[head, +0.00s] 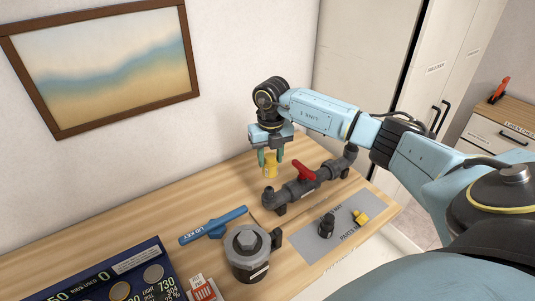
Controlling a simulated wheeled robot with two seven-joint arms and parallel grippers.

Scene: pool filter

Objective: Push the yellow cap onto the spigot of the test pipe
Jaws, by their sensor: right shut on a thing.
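My right gripper (271,157) comes in from the right, points down, and is shut on the yellow cap (270,170). The cap shows below the fingers, above the table and behind the left part of the test pipe. The grey test pipe (322,177) lies across the table with a red valve handle (305,171). Its near left end is a rounded dark fitting (268,197), and its far right end turns up in an elbow (350,152). The cap looks apart from the pipe. I cannot make out which end is the spigot. My left gripper is out of view.
A grey parts mat (310,249) holds a black fitting (326,226) and a small yellow part (360,217). A blue lid key (213,226), a grey filter pot (248,266) and a dark chart board (100,285) lie at the front. The table's back left is clear.

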